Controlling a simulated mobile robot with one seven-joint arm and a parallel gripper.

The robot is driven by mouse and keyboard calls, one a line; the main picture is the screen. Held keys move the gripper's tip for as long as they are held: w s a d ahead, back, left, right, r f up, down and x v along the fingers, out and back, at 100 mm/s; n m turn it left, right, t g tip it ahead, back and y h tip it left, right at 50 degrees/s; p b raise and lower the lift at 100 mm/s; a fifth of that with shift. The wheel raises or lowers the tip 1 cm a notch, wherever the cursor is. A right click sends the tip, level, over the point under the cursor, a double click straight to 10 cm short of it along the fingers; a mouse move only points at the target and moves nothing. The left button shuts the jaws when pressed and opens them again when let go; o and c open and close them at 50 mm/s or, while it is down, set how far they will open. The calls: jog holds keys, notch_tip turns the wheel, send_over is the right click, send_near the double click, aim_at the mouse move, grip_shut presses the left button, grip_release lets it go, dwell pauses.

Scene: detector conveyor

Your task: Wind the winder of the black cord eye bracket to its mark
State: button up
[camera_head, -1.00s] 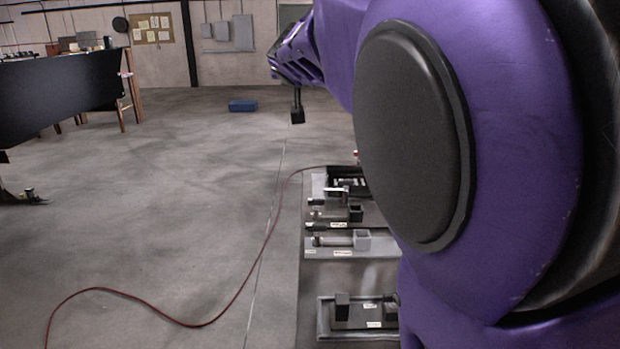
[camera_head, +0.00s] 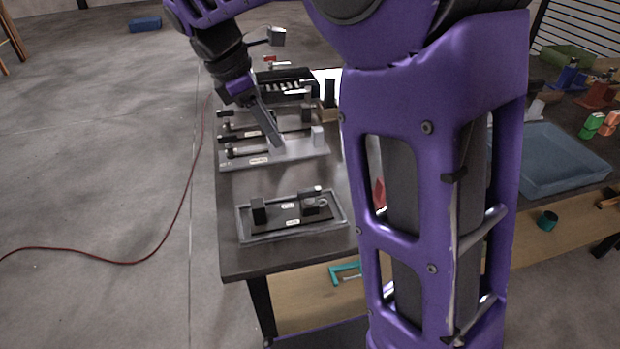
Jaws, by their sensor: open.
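Several similar bracket units with small labels stand in a row on a dark table. One has a dark block (camera_head: 306,114) at its right end and a small winder-like part (camera_head: 226,137) at its left; it looks like the black cord eye bracket, though I cannot read its label. My arm partly covers it. A grey bracket unit (camera_head: 308,149) stands just in front of it. My gripper (camera_head: 274,138) is open, reaching down from the upper left over these two units. Whether it touches either one is unclear. The mark on the winder is too small to see.
A tray (camera_head: 245,232) with dark blocks sits near the front of the table (camera_head: 245,266). A black slotted box (camera_head: 290,82) stands behind the brackets. A blue bin (camera_head: 555,165) is at the right. A red hose (camera_head: 172,228) lies on the open floor at left.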

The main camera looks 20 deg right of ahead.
aim_at(309, 190)
jog(key=b+x, duration=0.3)
jog(key=x, duration=1.4)
jog(key=shift+d+f+b, duration=0.1)
jog(key=shift+b, duration=0.2)
grip_shut()
